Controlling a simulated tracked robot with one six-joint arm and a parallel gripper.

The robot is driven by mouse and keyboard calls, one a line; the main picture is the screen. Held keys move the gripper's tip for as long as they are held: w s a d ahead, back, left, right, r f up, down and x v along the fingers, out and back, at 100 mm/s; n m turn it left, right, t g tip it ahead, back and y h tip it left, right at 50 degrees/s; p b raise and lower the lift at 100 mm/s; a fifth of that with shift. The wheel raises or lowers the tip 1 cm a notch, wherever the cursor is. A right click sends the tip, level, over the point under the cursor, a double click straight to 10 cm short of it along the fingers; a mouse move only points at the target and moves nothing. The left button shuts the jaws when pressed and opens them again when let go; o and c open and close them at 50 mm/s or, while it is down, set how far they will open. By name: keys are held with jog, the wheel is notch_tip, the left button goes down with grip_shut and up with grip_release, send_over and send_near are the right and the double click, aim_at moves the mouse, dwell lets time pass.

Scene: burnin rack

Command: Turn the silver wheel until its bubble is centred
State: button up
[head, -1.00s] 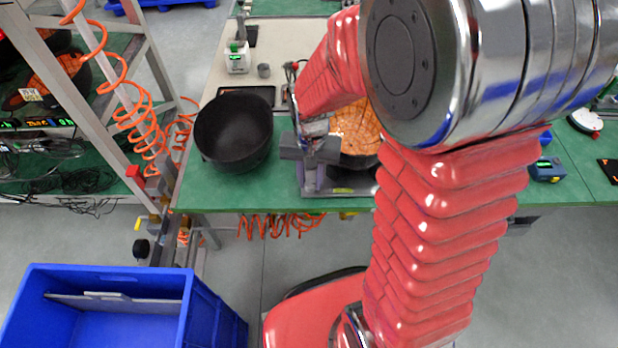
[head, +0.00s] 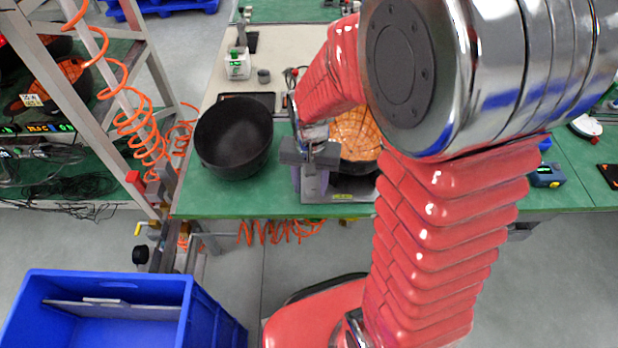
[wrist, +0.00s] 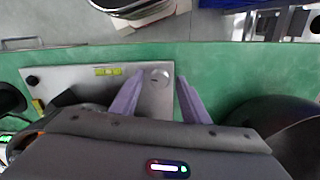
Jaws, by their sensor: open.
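The silver wheel (wrist: 159,77) is a small round disc on a metal plate (wrist: 60,80) in the wrist view. A yellow-green bubble level (wrist: 108,71) lies to its left on the same plate; the bubble is too small to read. My gripper (wrist: 161,79) is open, with one purple finger on each side of the wheel in that view. I cannot tell whether the fingers touch it. In the head view my gripper (head: 312,192) is over the left part of the plate (head: 350,190) and hides the wheel.
A black bowl (head: 234,140) stands left of the plate, close to my gripper. The green table (head: 250,200) ends just in front. A blue bin (head: 120,275) stands on the floor.

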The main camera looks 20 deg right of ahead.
aim_at(310, 188)
notch_tip(310, 188, up, 14)
jog(key=shift+f, duration=0.15)
dwell(0.5)
jog(key=shift+w, duration=0.1)
dwell(0.4)
jog(key=s+r+n+t, duration=0.5)
jog(key=s+r, duration=0.2)
jog(key=s, duration=0.4)
jog(key=shift+s+a+r+n+t, duration=0.25)
jog(key=shift+n+t, duration=0.05)
dwell(1.3)
